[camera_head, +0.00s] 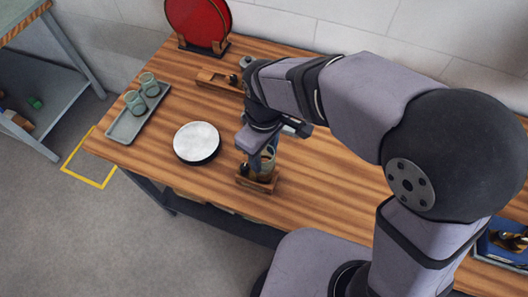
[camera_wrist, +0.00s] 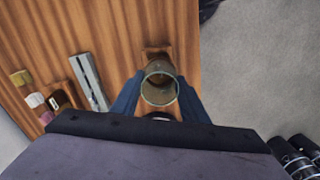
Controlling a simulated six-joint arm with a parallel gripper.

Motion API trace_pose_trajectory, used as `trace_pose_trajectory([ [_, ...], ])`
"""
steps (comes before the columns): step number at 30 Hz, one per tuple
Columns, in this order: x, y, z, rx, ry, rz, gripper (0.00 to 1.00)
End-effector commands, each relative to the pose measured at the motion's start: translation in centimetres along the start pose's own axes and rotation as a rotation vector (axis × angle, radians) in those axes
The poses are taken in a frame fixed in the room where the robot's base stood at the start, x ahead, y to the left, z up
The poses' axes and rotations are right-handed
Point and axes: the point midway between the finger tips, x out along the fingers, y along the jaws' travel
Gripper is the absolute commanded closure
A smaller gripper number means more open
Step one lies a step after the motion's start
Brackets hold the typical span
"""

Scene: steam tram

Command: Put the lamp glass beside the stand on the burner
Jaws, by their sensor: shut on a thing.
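My gripper (camera_head: 262,157) is shut on a greenish lamp glass (camera_wrist: 160,84), an open tube whose round rim faces the wrist camera between the two blue fingers. In the head view the glass (camera_head: 268,158) is partly hidden by my gripper. It is directly above or in a small wooden stand (camera_head: 258,184) near the table's front edge; I cannot tell whether they touch. A small dark piece (camera_head: 244,170) is at the stand's left end. Wood (camera_wrist: 157,53) also shows just beyond the glass in the wrist view. I cannot tell for certain which piece is the burner.
A white-topped round thing (camera_head: 197,141) lies between tray and stand. A red disc (camera_head: 198,20) and a wooden holder (camera_head: 213,79) are at the back. Bare tabletop lies right of the stand.

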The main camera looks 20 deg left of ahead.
Motion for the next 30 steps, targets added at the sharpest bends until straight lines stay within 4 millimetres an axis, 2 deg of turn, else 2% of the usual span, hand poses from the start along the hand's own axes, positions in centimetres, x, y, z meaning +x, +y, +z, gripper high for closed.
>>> trace_pose_trajectory([
  [30,2.4,0.0,0.0,0.000,-0.001,0.000,0.82],
])
